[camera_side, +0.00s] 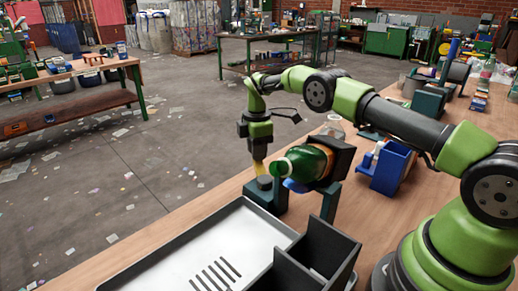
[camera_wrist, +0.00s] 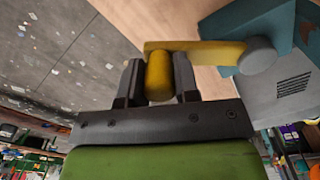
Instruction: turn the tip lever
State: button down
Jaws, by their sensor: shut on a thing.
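The tip lever is yellow; its rounded handle (camera_wrist: 159,76) sits between the two dark fingers of my gripper (camera_wrist: 159,82) in the wrist view. A green bottle (camera_side: 303,163) lies in a dark cradle (camera_side: 338,155) just right of the lever. The fingertips are small and unclear in the side view.
A grey-rimmed tray (camera_side: 150,262) with a white floor and slots lies in front. Dark open bins (camera_side: 318,245) stand at its right. The wooden bench (camera_side: 205,203) is bare left of the housing.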

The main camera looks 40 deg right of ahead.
jog(key=shift+a, duration=0.1)
jog(key=c, duration=0.8)
grip_release()
jog(key=shift+c, duration=0.2)
notch_tip(320, 180, up, 10)
jog(key=shift+f, duration=0.1)
jog(key=shift+s+d, duration=0.15)
jog(key=shift+d, duration=0.05)
jog(key=c, duration=0.5)
jog(key=d+m+y, duration=0.1)
jog(key=m, duration=0.1)
jog(key=s+d+m+y, duration=0.1)
jog(key=d+m+y, duration=0.1)
jog(key=m, duration=0.1)
jog(key=s+d+f+m+y, duration=0.1)
jog(key=m, duration=0.1)
jog(key=shift+s+d+f+m, duration=0.1)
jog(key=shift+s+d+m, duration=0.1)
jog(key=shift+s+m, duration=0.1)
grip_shut()
jog(key=s+d+m+t+y, duration=0.2)
jog(key=d+m+t+y, duration=0.25)
jog(key=m, duration=0.55)
jog(key=x, duration=0.9)
jog(key=shift+d+f, duration=0.15)
jog(key=shift+f, duration=0.2)
